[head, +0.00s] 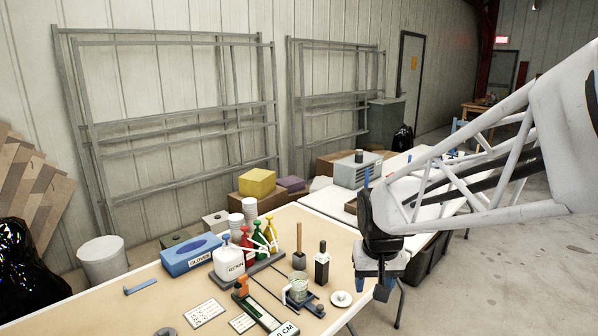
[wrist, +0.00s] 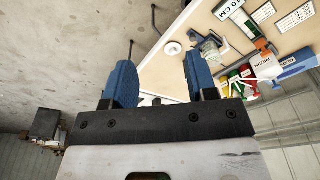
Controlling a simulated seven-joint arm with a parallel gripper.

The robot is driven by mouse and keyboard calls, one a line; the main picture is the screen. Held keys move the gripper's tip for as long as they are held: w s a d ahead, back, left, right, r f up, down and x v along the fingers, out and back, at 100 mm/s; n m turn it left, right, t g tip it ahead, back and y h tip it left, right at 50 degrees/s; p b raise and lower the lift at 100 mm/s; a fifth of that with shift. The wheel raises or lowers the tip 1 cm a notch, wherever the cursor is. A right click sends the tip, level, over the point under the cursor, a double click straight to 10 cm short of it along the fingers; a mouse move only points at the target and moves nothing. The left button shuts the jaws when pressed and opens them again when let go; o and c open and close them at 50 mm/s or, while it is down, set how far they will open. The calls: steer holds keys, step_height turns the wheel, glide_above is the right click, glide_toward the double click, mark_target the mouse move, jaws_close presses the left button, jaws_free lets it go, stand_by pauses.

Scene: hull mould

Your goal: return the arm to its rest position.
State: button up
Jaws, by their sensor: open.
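My gripper (head: 380,287) hangs at the right edge of the brown-topped table (head: 130,302) in the head view, with its dark wrist above it. The rest of my white arm reaches in from the right. In the wrist view my gripper (wrist: 163,88) shows two blue fingers set wide apart, with nothing between them. Behind the fingers are the floor and the table's edge. The fingertips are small and partly dark in the head view.
On the table are a blue glove box (head: 192,254), a white resin jug (head: 228,262), coloured bottles, a clear cup (head: 297,289), a white disc (head: 341,299) and a black bottle (head: 322,264). A second, white table (head: 322,202) stands behind. Open concrete floor (head: 500,270) lies to the right.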

steer(key=s+d+r, duration=0.1)
steer(key=s, duration=0.9)
steer(key=s+d+r+t, duration=0.1)
steer(key=s+d+r, duration=0.1)
steer(key=s, duration=0.8)
steer(key=shift+r, duration=0.25)
